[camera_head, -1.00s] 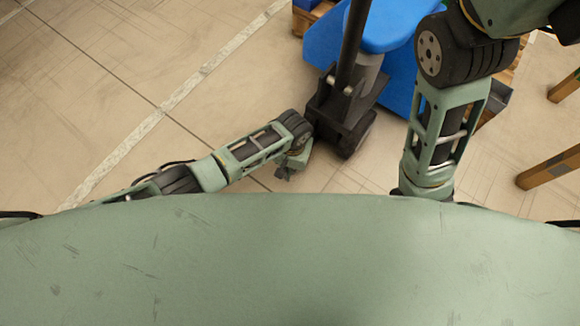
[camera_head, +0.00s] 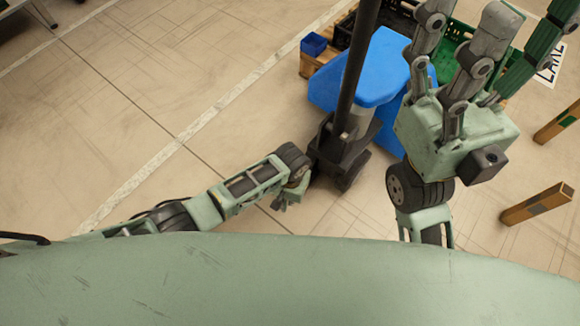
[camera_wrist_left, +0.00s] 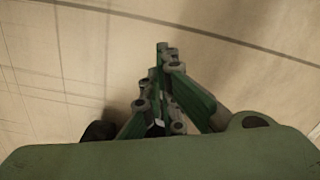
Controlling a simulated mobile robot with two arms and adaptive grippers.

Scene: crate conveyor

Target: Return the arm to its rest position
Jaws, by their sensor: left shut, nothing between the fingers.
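My left arm comes in from the left in the head view and bends at a dark joint near the blue machine. My left gripper (camera_head: 283,202) hangs below that joint, small and partly hidden. In the left wrist view the fingers of this gripper (camera_wrist_left: 165,55) are together and empty, with bare floor beyond. My right arm stands up at the right of the head view. My right gripper (camera_head: 500,35) is raised close to the camera, with its fingers spread apart and nothing seen between them.
A blue machine (camera_head: 362,70) with a black post (camera_head: 358,60) stands just beyond my left wrist. Behind it are a small blue bin (camera_head: 314,44) and a green crate (camera_head: 455,38). The floor at the left is clear.

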